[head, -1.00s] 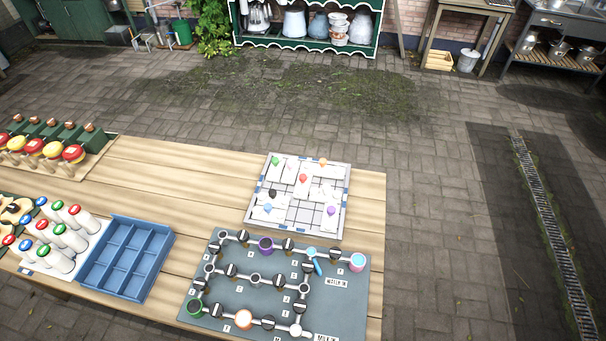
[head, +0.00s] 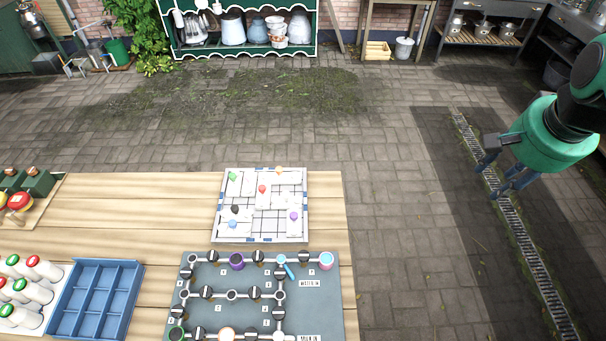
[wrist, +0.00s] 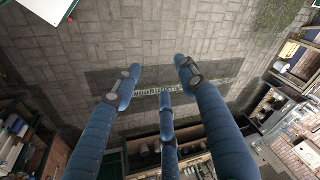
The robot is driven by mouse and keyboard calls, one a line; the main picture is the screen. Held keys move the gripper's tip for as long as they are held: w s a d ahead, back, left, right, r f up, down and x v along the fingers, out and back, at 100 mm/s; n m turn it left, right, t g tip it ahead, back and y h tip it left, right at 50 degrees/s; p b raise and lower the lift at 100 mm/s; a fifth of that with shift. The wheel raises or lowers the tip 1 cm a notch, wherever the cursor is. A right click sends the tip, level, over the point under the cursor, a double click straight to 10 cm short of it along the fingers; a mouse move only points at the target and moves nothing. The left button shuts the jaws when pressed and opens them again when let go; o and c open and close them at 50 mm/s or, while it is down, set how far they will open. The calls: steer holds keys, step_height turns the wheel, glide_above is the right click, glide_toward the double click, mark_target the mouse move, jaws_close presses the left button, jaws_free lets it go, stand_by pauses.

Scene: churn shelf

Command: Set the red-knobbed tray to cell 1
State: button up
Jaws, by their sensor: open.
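The red-knobbed tray is a white piece with a red knob (head: 262,189) near the upper middle of the white sliding board (head: 263,240) on the table. Pieces with green, orange, black, blue and purple knobs share the board. The number of cell 1 is too small to read. My gripper (head: 488,181) is at the right of the head view, over the paving, well right of the board and empty. In the wrist view its blue fingers (wrist: 150,82) are spread apart with nothing between them.
A grey panel (head: 210,275) with rings and black clips lies in front of the board. A blue compartment box (head: 97,298) and white bottles (head: 35,290) stand at left. Bare wood (head: 140,215) lies left of the board. The paving right of the table is clear.

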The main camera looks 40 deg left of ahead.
steer(key=w+a+f+g+p, duration=0.1)
steer(key=w+a+f, duration=0.1)
steer(key=a, duration=0.6)
steer(key=w+a+f+p, duration=0.1)
steer(key=w+a+p, duration=0.1)
steer(key=a, duration=0.7)
steer(key=g+h+p, duration=0.2)
steer(key=p, duration=0.4)
glide_above(262, 187)
step_height(262, 187, down, 27)
steer(key=shift+f+p, duration=0.85)
steer(key=shift+f, duration=6)
